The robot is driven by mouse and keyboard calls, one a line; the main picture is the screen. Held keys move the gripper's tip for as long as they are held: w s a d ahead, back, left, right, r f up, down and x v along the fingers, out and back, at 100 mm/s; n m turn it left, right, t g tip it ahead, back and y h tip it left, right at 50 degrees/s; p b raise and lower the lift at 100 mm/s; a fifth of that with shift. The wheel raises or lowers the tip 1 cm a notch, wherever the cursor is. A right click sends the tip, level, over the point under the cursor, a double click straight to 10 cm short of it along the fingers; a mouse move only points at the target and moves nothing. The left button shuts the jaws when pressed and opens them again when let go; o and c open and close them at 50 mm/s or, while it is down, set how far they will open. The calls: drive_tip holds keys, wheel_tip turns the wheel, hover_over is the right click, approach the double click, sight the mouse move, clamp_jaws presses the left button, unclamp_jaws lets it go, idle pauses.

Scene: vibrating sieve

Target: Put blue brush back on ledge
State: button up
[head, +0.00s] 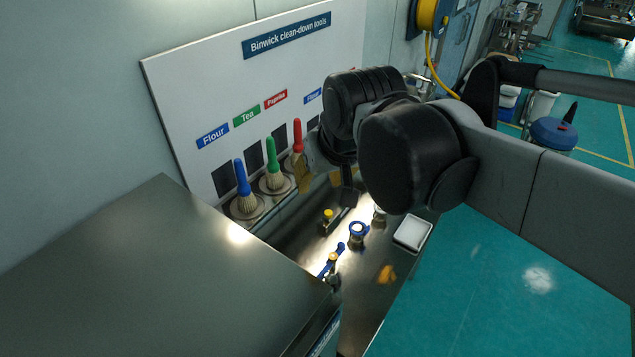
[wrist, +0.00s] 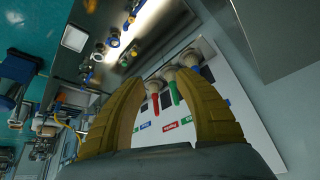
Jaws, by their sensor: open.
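The blue brush (head: 242,178) stands upright, bristles down, on a round base on the ledge (head: 268,213), below the Flour label. It is the leftmost of the brushes in the head view. In the wrist view the blue brush (wrist: 207,73) shows only in part beside the right finger. My gripper (wrist: 168,84) is open, its yellow fingers wide apart with nothing held. In the head view my gripper (head: 318,178) is to the right of the blue brush, near the red brush, and is partly hidden by my arm.
The green brush (head: 271,155) and red brush (head: 297,137) stand upright to the right of the blue one. A white tool board (head: 205,80) rises behind them. Blue clamps (head: 357,230) and a white tray (head: 412,232) are on the right. A grey metal surface (head: 130,270) fills the lower left.

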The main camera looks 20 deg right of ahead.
drive_tip(key=s+d+f+t, duration=0.1)
drive_tip(key=s+f, duration=0.4)
drive_tip(key=s, duration=0.2)
drive_tip(key=shift+s+d, duration=0.35)
drive_tip(key=shift+d, duration=0.05)
